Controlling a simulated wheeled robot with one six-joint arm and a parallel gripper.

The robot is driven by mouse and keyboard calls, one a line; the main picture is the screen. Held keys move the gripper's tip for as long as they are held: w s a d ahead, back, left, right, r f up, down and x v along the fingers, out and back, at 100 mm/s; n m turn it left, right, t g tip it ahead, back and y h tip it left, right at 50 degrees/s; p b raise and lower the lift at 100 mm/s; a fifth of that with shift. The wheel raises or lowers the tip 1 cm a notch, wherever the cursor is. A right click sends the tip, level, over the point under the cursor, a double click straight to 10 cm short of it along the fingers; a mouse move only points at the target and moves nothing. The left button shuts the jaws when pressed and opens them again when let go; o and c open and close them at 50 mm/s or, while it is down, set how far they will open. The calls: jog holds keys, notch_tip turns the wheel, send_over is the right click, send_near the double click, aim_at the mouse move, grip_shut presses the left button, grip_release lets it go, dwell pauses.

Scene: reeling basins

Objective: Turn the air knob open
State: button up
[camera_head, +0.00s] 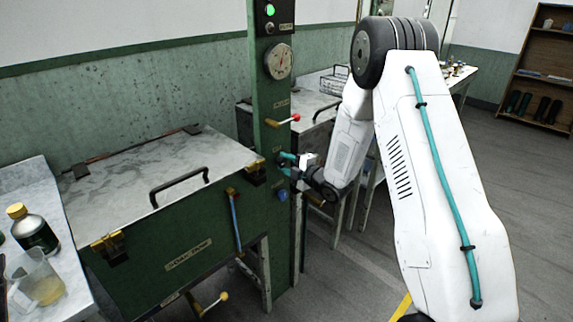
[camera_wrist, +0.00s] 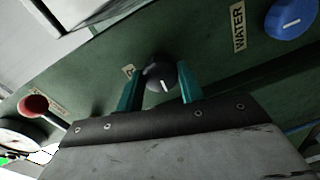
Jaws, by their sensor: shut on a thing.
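The air knob (camera_wrist: 160,74) is a dark round knob with a white pointer line, on a green panel in the wrist view. Its line points toward the bottom of that view, tilted slightly. My gripper (camera_wrist: 159,80) has its two teal fingers on either side of the knob, shut on it. A label beside the knob is mostly hidden by a finger. In the head view my gripper (camera_head: 287,166) is at the green post (camera_head: 267,96), below the red-tipped lever; the knob is hard to make out there.
A blue knob (camera_wrist: 290,20) by a WATER label sits near, also in the head view (camera_head: 282,195). A red-tipped lever (camera_head: 283,120) and a gauge (camera_head: 279,61) are above. The lidded green basin (camera_head: 190,247) stands left; a bottle (camera_head: 36,234) and beaker (camera_head: 40,282) stand far left.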

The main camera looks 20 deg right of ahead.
jog(key=shift+n, duration=0.4)
jog(key=shift+f, duration=0.1)
jog(key=o, duration=1)
jog(key=v, duration=0.8)
